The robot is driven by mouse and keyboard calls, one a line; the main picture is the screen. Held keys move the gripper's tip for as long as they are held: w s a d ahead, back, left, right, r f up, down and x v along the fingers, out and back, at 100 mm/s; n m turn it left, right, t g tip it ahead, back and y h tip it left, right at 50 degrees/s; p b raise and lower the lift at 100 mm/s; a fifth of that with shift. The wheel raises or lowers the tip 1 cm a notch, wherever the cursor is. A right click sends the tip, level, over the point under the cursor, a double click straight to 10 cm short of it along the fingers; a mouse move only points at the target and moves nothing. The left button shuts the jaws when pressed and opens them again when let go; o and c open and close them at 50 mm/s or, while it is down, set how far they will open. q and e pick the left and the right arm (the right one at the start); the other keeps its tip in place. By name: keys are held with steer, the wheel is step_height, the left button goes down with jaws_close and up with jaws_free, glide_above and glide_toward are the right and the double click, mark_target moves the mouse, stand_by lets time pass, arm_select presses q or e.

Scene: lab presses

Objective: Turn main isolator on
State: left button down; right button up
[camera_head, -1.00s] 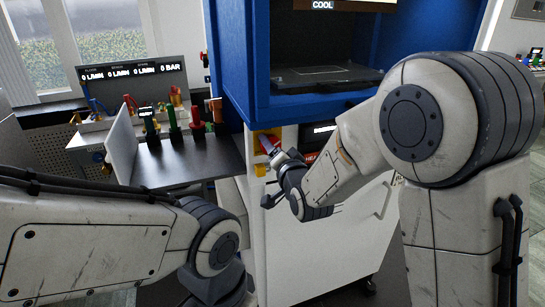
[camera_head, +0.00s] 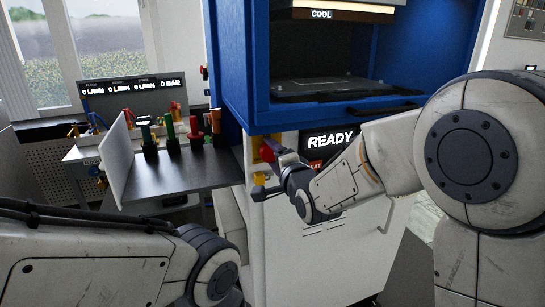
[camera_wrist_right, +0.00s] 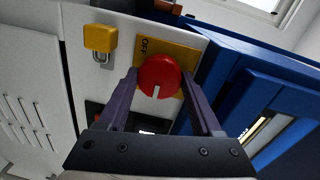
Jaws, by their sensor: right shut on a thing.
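The main isolator is a red round knob with a white mark (camera_wrist_right: 158,77) on a yellow plate (camera_wrist_right: 190,57) on the white cabinet front. "OFF" lettering shows on the plate near the knob. In the right wrist view my right gripper (camera_wrist_right: 160,90) has its two fingers on either side of the knob, shut on it. In the head view the right gripper (camera_head: 276,160) is at the knob, and its fingers partly hide it. The knob's white mark points toward the gripper's palm. My left arm shows at the lower left of the head view, but its gripper is out of view.
A yellow padlock (camera_wrist_right: 100,39) hangs beside the plate. A display reading READY (camera_head: 330,142) is on the cabinet. Above is the blue press (camera_head: 290,120) with its open chamber. A grey shelf (camera_head: 185,172) with several coloured-handled tools stands at left.

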steer(key=shift+f, duration=0.25)
steer(key=o, duration=1.4)
steer(key=shift+c, duration=0.2)
steer(key=shift+r, duration=0.15)
steer(key=shift+r, duration=0.1)
